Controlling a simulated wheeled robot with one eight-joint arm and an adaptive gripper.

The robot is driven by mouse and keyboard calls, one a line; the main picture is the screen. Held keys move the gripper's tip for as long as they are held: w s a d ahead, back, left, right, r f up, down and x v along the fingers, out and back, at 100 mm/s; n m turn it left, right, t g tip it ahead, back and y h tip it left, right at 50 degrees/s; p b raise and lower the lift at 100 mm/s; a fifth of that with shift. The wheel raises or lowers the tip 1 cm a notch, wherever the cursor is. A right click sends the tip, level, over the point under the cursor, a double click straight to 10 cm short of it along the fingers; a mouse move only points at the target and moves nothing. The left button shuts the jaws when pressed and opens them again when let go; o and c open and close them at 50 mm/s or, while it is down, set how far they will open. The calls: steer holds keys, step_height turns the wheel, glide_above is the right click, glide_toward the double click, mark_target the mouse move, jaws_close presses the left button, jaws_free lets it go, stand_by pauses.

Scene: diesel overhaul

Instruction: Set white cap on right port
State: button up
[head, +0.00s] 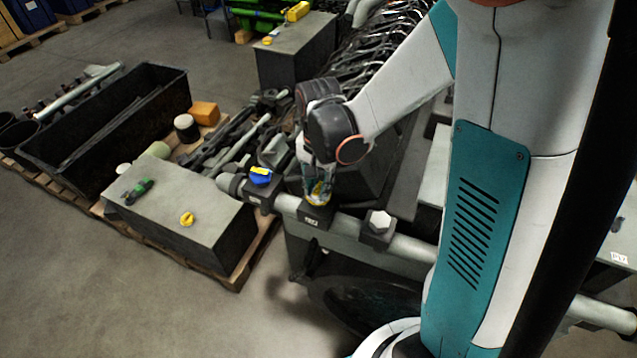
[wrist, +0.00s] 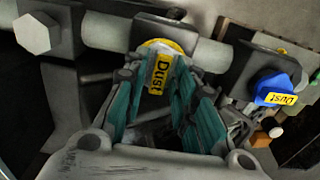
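A white hex cap (head: 380,220) sits on the right port block (head: 377,238) of the grey pipe. It also shows at the upper left of the wrist view (wrist: 37,34). My gripper (head: 318,190) points down over the middle port block (head: 312,214). In the wrist view its teal fingers (wrist: 160,82) stand on either side of the yellow cap's tab (wrist: 160,72), which reads "Dust". The fingertips are very close to the tab; I cannot tell whether they touch it. The yellow cap appears at the middle port, partly hidden by the fingers.
A blue cap (head: 261,176) with a yellow tag is on the left port. Open floor lies at front left.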

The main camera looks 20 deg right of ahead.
stand_by(0.3)
step_height(320, 180, up, 12)
stand_by(0.6)
